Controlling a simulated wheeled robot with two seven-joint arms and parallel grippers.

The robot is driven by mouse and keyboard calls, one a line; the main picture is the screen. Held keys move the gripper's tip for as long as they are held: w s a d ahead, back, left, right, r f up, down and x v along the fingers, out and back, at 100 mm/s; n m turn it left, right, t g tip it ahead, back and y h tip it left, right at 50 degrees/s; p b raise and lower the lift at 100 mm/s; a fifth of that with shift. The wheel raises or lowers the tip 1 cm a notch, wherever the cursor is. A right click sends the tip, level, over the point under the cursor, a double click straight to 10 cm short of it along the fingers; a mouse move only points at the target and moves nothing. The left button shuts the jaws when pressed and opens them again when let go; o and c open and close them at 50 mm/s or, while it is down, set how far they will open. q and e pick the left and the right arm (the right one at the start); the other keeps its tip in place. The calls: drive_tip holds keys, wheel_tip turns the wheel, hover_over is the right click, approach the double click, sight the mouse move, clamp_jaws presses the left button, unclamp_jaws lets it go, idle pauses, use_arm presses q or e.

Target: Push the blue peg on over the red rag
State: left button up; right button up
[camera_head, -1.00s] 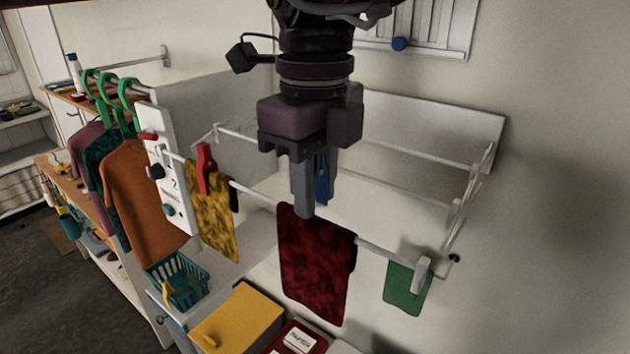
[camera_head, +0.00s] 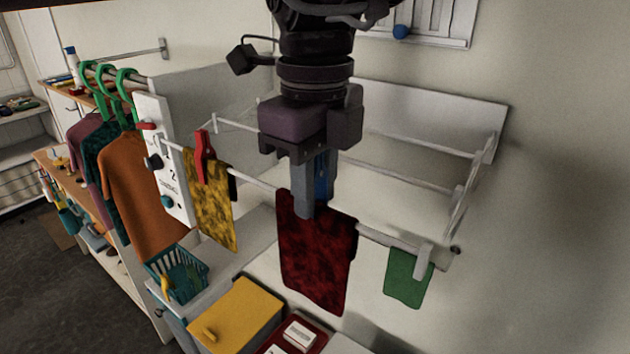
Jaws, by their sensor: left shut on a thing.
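The red rag (camera_head: 316,265) hangs over the front rail of the white drying rack. My left gripper (camera_head: 312,200) points down at the rag's top edge, its fingers overlapping the rail there. It is shut on the blue peg (camera_head: 321,178), which shows only as a strip of blue between and behind the grey fingers. The peg's lower end is hidden, so I cannot tell whether it touches the rag or the rail. My right gripper is not in view.
Below stand a yellow box (camera_head: 240,315) and a teal basket (camera_head: 180,273).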

use_arm(q)
drive_tip(key=shift+f+b, duration=0.95)
drive_tip(key=shift+f, duration=0.5)
drive_tip(key=o, duration=1)
drive_tip(key=shift+o, duration=0.2)
wheel_tip(320, 180, up, 3)
drive_tip(key=p, duration=0.3)
drive_tip(key=shift+f, duration=0.1)
drive_tip(key=shift+r+p, duration=0.3)
drive_tip(key=shift+r, duration=1.8)
